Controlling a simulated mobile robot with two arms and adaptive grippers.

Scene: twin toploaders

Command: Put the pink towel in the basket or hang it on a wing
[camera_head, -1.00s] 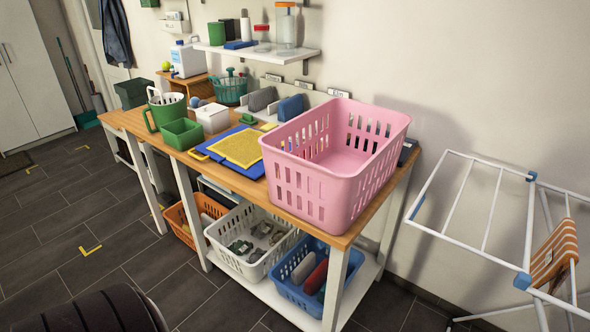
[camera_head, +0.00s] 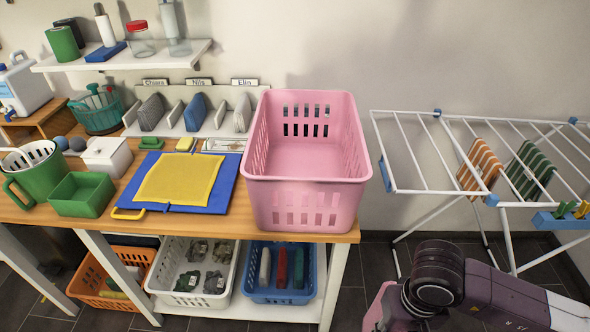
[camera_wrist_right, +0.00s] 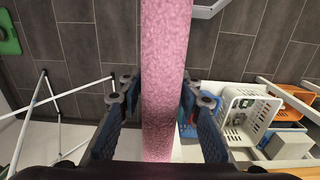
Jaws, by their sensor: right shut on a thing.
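The pink towel (camera_wrist_right: 162,75) hangs as a long strip between the fingers of my right gripper (camera_wrist_right: 160,108) in the right wrist view. The gripper is shut on it. In the head view, a bit of pink towel (camera_head: 377,306) shows beside my right wrist at the bottom right; the fingers are hidden there. The pink basket (camera_head: 308,194) stands on the right end of the table, and its visible inside is empty. The white drying rack (camera_head: 430,190) stands right of the table with its wings spread. My left gripper is out of view.
An orange-striped cloth (camera_head: 480,166) and a green-striped cloth (camera_head: 529,171) hang on the rack; its left part is bare. A yellow cloth (camera_head: 180,178) lies on a blue board left of the basket. White (camera_head: 187,299), orange and blue crates fill the lower shelf.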

